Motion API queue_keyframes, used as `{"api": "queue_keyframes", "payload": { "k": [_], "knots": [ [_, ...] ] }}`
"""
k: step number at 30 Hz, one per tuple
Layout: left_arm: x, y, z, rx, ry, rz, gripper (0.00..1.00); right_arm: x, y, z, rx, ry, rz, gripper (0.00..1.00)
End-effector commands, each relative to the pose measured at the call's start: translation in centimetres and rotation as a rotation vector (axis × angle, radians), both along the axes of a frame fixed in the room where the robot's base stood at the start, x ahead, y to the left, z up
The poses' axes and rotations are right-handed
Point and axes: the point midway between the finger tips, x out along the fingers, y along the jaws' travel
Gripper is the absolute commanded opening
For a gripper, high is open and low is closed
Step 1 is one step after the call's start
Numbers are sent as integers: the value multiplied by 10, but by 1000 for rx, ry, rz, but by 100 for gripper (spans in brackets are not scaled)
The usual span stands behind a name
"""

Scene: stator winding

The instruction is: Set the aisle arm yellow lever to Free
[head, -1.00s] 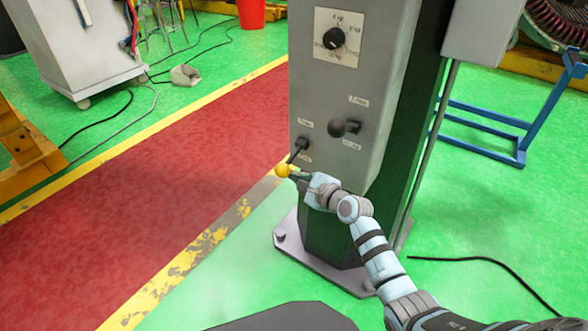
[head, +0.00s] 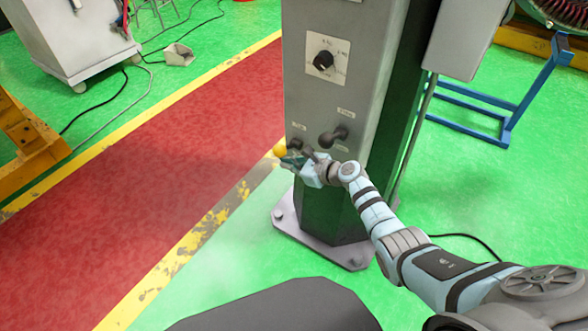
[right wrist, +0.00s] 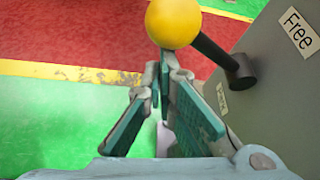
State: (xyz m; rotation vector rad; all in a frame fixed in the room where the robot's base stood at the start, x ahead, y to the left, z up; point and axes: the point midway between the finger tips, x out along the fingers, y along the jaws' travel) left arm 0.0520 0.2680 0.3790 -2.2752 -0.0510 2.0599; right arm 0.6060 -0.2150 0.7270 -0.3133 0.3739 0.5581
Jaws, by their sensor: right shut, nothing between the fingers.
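The yellow ball of the aisle arm lever (head: 280,149) sticks out at the lower left of the grey column's front, roughly level with the lever's pivot. My right gripper (head: 292,161) is shut and empty, just below and right of the ball. In the right wrist view, the ball (right wrist: 173,22) is at the top, at the tips of my right gripper (right wrist: 160,75); I cannot tell whether they touch. The dark rod (right wrist: 213,52) runs from the ball to the panel. A "Free" label (right wrist: 298,28) is up and right of the pivot. My left gripper is out of view.
A black knob lever (head: 327,140) sits close right of the yellow one, with a rotary dial (head: 323,61) above. The grey column (head: 345,100) stands on a bolted base plate (head: 350,255). A blue frame (head: 490,115) is at right.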

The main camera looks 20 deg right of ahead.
Motion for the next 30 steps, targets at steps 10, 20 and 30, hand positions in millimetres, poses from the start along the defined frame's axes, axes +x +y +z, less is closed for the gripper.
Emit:
{"api": "queue_keyframes", "payload": {
  "k": [10,20,30],
  "knots": [
    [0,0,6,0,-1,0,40,0,0,4,-2,-1,0,0],
    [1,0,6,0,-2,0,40,1,0,4,-3,-2,0,0],
    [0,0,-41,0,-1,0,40,0,-5,-45,-2,0,3,0]
  ]
}}
